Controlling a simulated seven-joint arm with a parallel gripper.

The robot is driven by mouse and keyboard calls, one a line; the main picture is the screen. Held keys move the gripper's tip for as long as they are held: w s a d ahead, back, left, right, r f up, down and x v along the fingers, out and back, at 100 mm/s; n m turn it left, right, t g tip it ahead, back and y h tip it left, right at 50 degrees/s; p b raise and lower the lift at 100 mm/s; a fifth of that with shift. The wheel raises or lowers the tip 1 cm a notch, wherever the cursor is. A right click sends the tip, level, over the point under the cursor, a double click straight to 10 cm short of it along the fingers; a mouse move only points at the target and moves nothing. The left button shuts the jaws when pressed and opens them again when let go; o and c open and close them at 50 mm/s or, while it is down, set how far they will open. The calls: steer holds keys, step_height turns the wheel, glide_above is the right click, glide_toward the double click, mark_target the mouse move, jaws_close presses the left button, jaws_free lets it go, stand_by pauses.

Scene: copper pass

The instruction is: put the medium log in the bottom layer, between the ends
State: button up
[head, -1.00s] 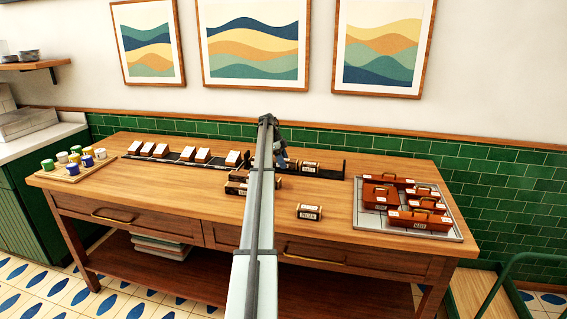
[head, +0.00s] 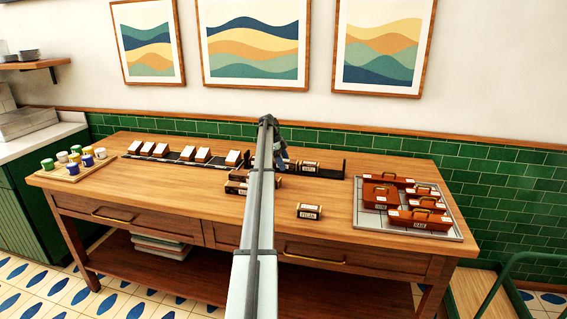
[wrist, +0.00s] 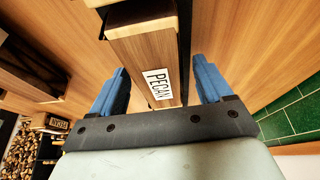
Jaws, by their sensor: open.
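In the wrist view a wooden log (wrist: 138,55) labelled PECAN lies between the two blue fingers of my gripper (wrist: 160,85), which is open with a gap on each side. In the head view my arm hides most of the gripper (head: 283,158), at the dark rack behind the arm. A log (head: 304,166) with a pale label sits in that rack, right of the gripper. Stacked logs (head: 237,184) show left of my arm, partly hidden. A loose labelled log (head: 309,211) lies right of the arm. I cannot tell which is the medium log.
A row of pale-topped blocks (head: 203,155) stands on a dark rail at the left. A board of small cups (head: 72,172) is at the far left. Red handled boxes (head: 419,220) stand on a grey tray (head: 366,225) at the right. The table front (head: 190,215) is clear.

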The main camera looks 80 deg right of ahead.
steer(key=v, duration=1.2)
steer(key=shift+r, duration=0.1)
stand_by(1.1)
